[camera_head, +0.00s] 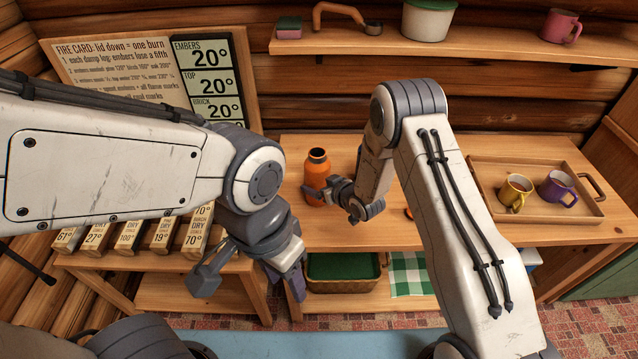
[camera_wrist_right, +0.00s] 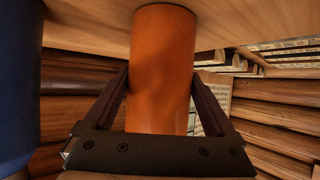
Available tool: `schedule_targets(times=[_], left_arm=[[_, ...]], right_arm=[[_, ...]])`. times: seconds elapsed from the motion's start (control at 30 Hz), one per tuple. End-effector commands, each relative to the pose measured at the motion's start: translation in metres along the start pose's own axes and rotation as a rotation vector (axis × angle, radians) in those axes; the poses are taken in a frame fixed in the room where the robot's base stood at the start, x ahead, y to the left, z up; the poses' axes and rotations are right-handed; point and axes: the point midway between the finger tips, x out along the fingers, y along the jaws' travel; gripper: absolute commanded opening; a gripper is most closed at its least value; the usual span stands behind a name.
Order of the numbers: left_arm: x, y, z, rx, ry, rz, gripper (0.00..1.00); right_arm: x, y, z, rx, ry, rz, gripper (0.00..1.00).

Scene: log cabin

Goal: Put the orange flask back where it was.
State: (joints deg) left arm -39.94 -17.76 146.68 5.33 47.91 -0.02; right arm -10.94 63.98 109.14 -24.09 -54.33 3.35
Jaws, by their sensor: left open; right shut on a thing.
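My left gripper (camera_head: 250,282) is open and empty, pointing down in front of the table's left end, apart from the flask.
A tray (camera_head: 590,208) with a yellow mug (camera_head: 515,191) and a purple mug (camera_head: 556,187) is at the right. A small orange thing (camera_head: 408,213) is partly hidden by my right arm. Labelled blocks (camera_head: 128,236) stand at the left. A shelf (camera_head: 480,41) runs above.

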Motion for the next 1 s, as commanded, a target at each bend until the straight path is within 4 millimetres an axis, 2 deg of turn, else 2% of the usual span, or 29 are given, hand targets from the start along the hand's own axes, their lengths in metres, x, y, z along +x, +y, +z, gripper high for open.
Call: schedule_targets(times=[0.3, 0.43, 0.57, 0.8, 1.0], left_arm=[[-0.001, 0.000, 0.000, 0.000, 0.000, 0.000, 0.50], [-0.001, 0.000, 0.000, 0.000, 0.000, 0.000, 0.50], [0.003, 0.000, 0.000, 0.000, 0.000, 0.000, 0.50], [0.013, -0.001, 0.001, 0.000, 0.000, 0.000, 0.50], [0.017, -0.001, 0.001, 0.000, 0.000, 0.000, 0.50]], right_arm=[[-0.001, 0.000, -0.001, 0.000, 0.000, 0.000, 1.00], [-0.007, 0.001, -0.002, 0.001, -0.001, 0.001, 1.00], [-0.028, 0.000, -0.001, 0.002, -0.001, 0.001, 1.00], [-0.080, 0.001, -0.002, 0.002, 0.000, 0.002, 1.00], [-0.111, 0.001, -0.002, 0.000, -0.001, 0.001, 1.00]])
